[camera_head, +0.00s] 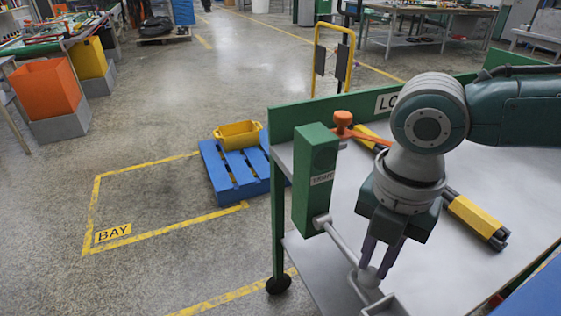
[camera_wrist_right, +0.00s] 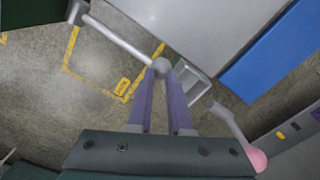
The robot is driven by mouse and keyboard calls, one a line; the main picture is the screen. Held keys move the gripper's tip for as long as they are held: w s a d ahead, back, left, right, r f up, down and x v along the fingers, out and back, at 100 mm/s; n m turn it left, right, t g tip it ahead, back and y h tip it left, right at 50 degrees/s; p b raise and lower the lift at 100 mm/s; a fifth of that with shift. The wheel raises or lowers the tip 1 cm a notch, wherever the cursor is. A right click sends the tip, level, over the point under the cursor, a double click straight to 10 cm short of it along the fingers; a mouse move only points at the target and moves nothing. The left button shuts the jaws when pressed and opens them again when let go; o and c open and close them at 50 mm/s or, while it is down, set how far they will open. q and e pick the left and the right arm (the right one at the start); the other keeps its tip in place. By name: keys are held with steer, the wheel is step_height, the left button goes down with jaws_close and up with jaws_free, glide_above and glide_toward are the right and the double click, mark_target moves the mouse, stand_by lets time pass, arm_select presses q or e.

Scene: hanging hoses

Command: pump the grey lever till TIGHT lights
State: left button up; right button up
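The green box (camera_head: 314,190) stands at the near left corner of the grey bench and carries a TIGHT label. The round lamp (camera_head: 325,156) above the label looks dark. The grey lever (camera_head: 343,243) runs from the box's lower part towards the near right, sloping down in the picture. My right gripper (camera_head: 372,271) is at the lever's far end, with its purple fingers on either side of the rounded tip. In the right wrist view the lever (camera_wrist_right: 118,37) ends between the fingertips (camera_wrist_right: 160,70), which close around it. My left gripper is not in view.
An orange knob (camera_head: 343,119) and a yellow-black bar (camera_head: 475,219) lie on the bench (camera_head: 440,260) behind my right arm. A grey frame (camera_head: 386,306) is just below the gripper. A blue pallet (camera_head: 233,170) with a yellow bin stands beyond the bench; the BAY floor is clear.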

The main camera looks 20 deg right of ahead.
steer(key=shift+w+r+p, duration=0.1)
steer(key=shift+r+p, duration=1.4)
steer(key=shift+r, duration=0.4)
steer(key=r+p, duration=0.1)
steer(key=w+r, duration=0.1)
steer(key=w+r+p, duration=0.1)
steer(key=r, duration=0.1)
steer(key=shift+a+p, duration=0.1)
steer(key=shift+p, duration=0.2)
steer(key=shift+f, duration=0.1)
steer(key=shift+s+f+b, duration=0.25)
steer(key=shift+f+b, duration=0.1)
steer(key=shift+f, duration=0.3)
steer(key=shift+s+f+b, duration=0.25)
steer(key=shift+f+b, duration=0.05)
steer(key=shift+f, duration=0.35)
steer(key=shift+s+f+b, duration=0.3)
steer(key=shift+f+b, duration=0.05)
steer(key=shift+f, duration=0.55)
steer(key=shift+s+f+b, duration=0.2)
steer(key=shift+f+b, duration=0.2)
steer(key=shift+f, duration=0.35)
steer(key=shift+s+f+b, duration=0.15)
steer(key=shift+f+b, duration=0.2)
steer(key=shift+f, duration=0.5)
